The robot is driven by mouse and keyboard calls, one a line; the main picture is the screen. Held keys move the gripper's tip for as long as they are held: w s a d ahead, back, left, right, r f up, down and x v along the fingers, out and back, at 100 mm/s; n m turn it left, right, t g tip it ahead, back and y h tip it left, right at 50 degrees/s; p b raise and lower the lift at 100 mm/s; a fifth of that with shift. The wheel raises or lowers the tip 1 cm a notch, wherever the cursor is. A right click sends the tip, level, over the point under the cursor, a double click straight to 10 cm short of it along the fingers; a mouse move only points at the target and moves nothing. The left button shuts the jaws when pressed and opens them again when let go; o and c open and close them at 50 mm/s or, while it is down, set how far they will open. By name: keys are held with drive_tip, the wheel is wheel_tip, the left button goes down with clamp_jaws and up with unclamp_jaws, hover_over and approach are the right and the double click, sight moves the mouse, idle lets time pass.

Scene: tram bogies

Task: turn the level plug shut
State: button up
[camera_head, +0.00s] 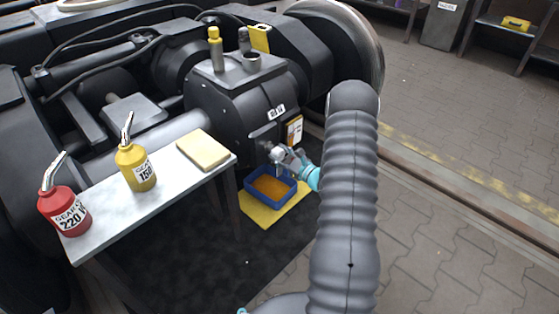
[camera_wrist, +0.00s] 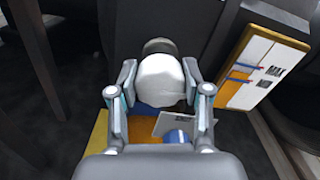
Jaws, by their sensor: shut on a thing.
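My gripper (camera_head: 283,156) is low in front of the dark gear case (camera_head: 232,100), just above the blue tray. In the wrist view my gripper (camera_wrist: 159,78) has its two fingers on either side of a pale, rounded plug head (camera_wrist: 160,82), shut on it. A dark round collar (camera_wrist: 160,46) shows behind the plug head, towards the case. I take this head for the level plug; how far it is screwed in cannot be told. In the head view the plug is too small to tell apart from my fingers.
A blue tray (camera_head: 250,193) of orange-brown liquid stands on a yellow mat (camera_head: 262,219) below. An orange-edged card (camera_head: 294,130) hangs close right, also in the wrist view (camera_wrist: 262,66). A bench (camera_head: 110,205) holds a red can (camera_head: 65,208), yellow can (camera_head: 137,168) and yellow pad (camera_head: 204,150).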

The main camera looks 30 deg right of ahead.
drive_tip(key=n+b, duration=0.1)
drive_tip(key=n, duration=0.2)
drive_tip(key=shift+a+n, duration=0.1)
drive_tip(key=shift+n, duration=0.2)
drive_tip(key=n, duration=0.5)
drive_tip(key=shift+a+f+n, duration=0.1)
drive_tip(key=shift+f+n, duration=0.05)
drive_tip(key=shift+n, duration=0.15)
drive_tip(key=n, duration=0.4)
drive_tip(key=shift+s+f, duration=0.1)
drive_tip(key=shift+n, duration=2.3)
drive_tip(key=shift+f, duration=0.1)
drive_tip(key=o, duration=1.2)
drive_tip(key=shift+c, duration=0.2)
